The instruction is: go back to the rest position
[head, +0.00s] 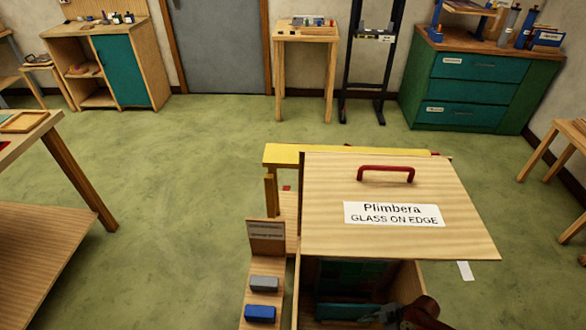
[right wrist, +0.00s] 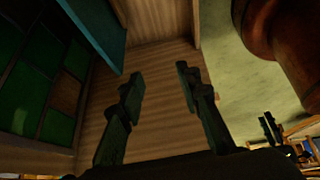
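A wooden crate (head: 409,273) stands at the lower middle of the head view. Its lid (head: 450,235), labelled "Plimbera GLASS ON EDGE" and fitted with a red handle (head: 386,174), sits at its back part. The front is open and dark inside. My right gripper (head: 388,315) is at the opening, partly cut off by the picture's lower edge. In the right wrist view my right gripper (right wrist: 160,95) has its fingers apart, with nothing between them. A green leaded panel (right wrist: 40,85) shows at the left there, beside a wooden wall.
A grey block (head: 264,284) and a blue block (head: 260,313) lie on a wooden ledge left of the crate. A yellow bar (head: 290,155) stands behind. A table (head: 40,240) is at the left. Green floor (head: 190,190) is clear between. Cabinets and a black stand line the back wall.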

